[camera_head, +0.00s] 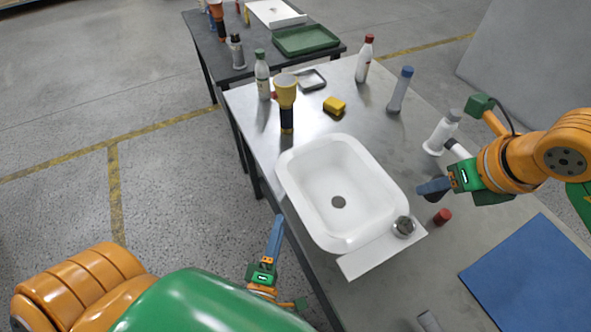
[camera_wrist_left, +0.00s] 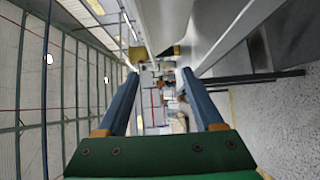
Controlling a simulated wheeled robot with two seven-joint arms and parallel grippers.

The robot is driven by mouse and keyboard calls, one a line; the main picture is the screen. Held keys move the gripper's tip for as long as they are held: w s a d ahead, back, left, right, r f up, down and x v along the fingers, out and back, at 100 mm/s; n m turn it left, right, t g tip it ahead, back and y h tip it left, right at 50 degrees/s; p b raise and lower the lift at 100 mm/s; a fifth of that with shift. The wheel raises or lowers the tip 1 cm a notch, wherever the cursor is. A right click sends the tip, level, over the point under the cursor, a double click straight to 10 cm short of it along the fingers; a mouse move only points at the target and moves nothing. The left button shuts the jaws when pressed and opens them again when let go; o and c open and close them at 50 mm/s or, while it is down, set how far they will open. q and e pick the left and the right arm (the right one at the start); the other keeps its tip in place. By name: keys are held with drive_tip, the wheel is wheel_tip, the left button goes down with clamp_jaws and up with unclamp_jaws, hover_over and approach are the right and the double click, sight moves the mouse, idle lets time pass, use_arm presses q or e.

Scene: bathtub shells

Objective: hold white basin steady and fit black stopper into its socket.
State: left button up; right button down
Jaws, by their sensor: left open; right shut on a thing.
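My right gripper (camera_head: 422,188) is just right of the basin, shut on a small dark piece (camera_head: 434,197), seemingly the black stopper, mostly hidden by the fingers.
A red cap (camera_head: 442,216) and a white bottle (camera_head: 440,133) are near my right gripper. A blue mat (camera_head: 530,275) lies at the right. A yellow-black flashlight (camera_head: 286,95), yellow block (camera_head: 334,105) and several bottles stand behind the basin. A second table (camera_head: 225,70) holds a green tray (camera_head: 305,40).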

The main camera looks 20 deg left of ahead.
sight(290, 188)
use_arm(q)
drive_tip(key=x, duration=1.1)
drive_tip(key=shift+w+a+r, duration=0.1)
drive_tip(key=shift+w+r, duration=0.1)
drive_tip(key=shift+w, duration=0.2)
clamp_jaws()
drive_tip(key=shift+s+f, duration=0.1)
idle(0.4)
drive_tip(key=shift+c, duration=1.6)
unclamp_jaws()
clamp_jaws()
